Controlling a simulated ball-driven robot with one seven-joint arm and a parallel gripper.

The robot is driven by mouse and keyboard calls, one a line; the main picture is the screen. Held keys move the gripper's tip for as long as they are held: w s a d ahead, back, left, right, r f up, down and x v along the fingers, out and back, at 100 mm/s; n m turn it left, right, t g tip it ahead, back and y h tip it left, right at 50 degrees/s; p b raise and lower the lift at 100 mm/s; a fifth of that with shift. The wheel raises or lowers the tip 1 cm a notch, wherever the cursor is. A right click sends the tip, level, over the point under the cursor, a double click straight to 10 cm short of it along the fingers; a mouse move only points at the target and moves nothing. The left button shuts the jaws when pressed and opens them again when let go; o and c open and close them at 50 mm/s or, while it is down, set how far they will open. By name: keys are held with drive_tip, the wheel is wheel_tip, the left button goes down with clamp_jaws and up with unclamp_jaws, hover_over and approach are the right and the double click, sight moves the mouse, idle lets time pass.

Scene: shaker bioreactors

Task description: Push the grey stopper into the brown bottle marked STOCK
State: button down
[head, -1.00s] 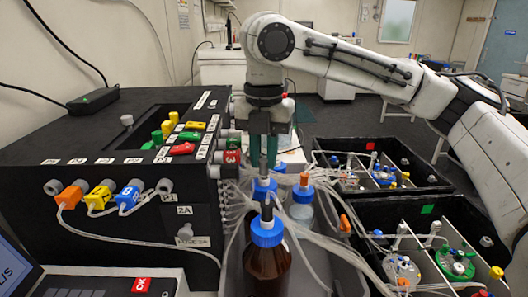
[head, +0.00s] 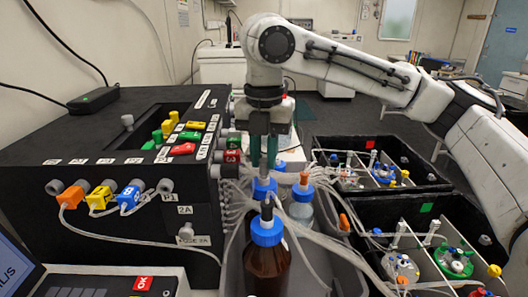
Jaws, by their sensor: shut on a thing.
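My gripper (head: 264,164) points straight down, its two teal fingers close together around the top of a narrow grey stopper (head: 264,173). The stopper's lower end is at the blue cap (head: 263,186) of a bottle standing behind the front one; I cannot tell how deep it sits. That bottle's body is mostly hidden, so its colour does not show clearly. A brown bottle (head: 266,270) with a blue cap (head: 266,233) and a black stopper (head: 266,208) stands in front. No STOCK marking is readable on either bottle.
A clear bottle with an orange stopper (head: 303,179) stands close on the right. Clear tubes crowd around the bottles in a grey tray (head: 345,275). A black control box (head: 100,205) stands left. Two black crates (head: 420,207) with vessels stand right.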

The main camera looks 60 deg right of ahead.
sight(265, 160)
drive_tip(key=shift+f, duration=0.5)
idle(0.4)
drive_tip(key=c, duration=0.9)
unclamp_jaws()
drive_tip(key=shift+r, duration=0.1)
wheel_tip(265, 160, up, 11)
drive_tip(key=shift+f, duration=0.15)
